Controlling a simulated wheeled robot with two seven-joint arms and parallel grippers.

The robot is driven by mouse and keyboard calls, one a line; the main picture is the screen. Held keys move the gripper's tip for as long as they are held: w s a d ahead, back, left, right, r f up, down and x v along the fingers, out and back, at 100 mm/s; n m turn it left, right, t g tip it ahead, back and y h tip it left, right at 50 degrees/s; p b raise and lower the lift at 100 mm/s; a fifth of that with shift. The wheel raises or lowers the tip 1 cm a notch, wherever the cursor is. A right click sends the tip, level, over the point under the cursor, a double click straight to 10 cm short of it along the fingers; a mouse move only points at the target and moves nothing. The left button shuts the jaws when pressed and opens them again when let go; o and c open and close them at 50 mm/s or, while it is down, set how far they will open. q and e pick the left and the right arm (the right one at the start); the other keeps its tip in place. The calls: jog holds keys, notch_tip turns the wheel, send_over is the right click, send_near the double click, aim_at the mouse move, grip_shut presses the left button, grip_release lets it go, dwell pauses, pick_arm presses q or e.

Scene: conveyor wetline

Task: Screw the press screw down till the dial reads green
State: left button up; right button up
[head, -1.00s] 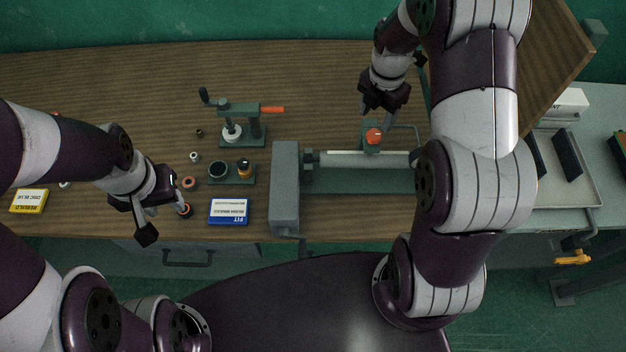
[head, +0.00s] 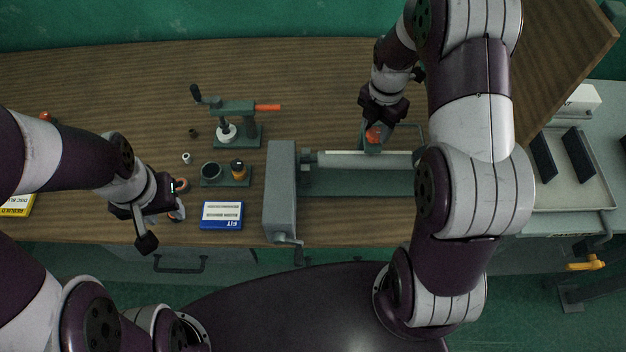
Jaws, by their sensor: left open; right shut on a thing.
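An orange-red knob (head: 373,136) sits on a green block above a pale roller (head: 345,159) in the bench fixture. My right gripper (head: 376,123) is lowered onto it from above and shut on it, hiding part of it. My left gripper (head: 163,226) is open over the front left of the bench, beside a small part that it partly hides. A green stand (head: 238,128) with a black crank and an orange lever stands at the back. I cannot tell for certain which piece is the press screw. No dial reading can be made out.
A green holder (head: 210,182) bears a dark cup (head: 211,171) and an orange-and-black piece (head: 238,167). A blue FIT card (head: 221,215) and a yellow card (head: 16,206) lie near the front edge. A grey housing (head: 281,190) closes the roller's left end.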

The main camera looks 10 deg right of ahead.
jog(key=shift+r+m, duration=0.1)
jog(key=shift+m, duration=0.8)
jog(key=shift+m+p, duration=0.35)
jog(key=shift+m, duration=0.35)
jog(key=shift+m, duration=0.6)
jog(key=shift+s+m+p, duration=0.1)
jog(key=shift+m+p, duration=0.4)
jog(key=shift+m, duration=1.3)
